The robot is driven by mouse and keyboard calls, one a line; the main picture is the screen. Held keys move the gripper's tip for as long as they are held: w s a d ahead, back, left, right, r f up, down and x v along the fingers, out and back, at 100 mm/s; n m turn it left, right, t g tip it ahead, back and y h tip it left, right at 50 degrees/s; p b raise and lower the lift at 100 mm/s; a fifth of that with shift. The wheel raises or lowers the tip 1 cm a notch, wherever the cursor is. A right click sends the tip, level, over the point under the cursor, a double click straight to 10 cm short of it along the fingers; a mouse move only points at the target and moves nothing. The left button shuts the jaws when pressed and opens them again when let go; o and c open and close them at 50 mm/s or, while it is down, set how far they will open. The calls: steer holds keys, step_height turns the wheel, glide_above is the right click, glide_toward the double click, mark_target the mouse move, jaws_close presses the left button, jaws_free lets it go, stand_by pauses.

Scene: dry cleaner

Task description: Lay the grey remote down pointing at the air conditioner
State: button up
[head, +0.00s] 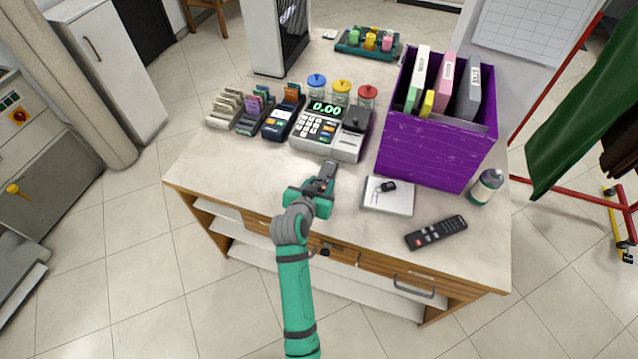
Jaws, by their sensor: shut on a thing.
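My gripper (322,188) is over the front part of the counter, just before the cash register. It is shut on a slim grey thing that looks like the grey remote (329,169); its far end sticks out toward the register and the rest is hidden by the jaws. I cannot tell whether it touches the counter. A darker remote (436,233) with a red button lies on the counter at the front right. A tall white unit with a dark grille (294,28) stands behind the counter; I cannot tell if it is the air conditioner.
The cash register (325,131), card terminal (283,122) and lidded jars (341,91) stand behind my gripper. A notepad with keys (388,197), a purple file box (435,145) and a bottle (486,187) are to the right. The counter's left front (225,165) is clear.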

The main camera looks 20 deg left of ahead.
steer(key=shift+d, duration=0.45)
steer(key=shift+f, duration=0.1)
steer(key=o, duration=1.3)
steer(key=shift+o, duration=0.3)
steer(key=shift+a, duration=0.15)
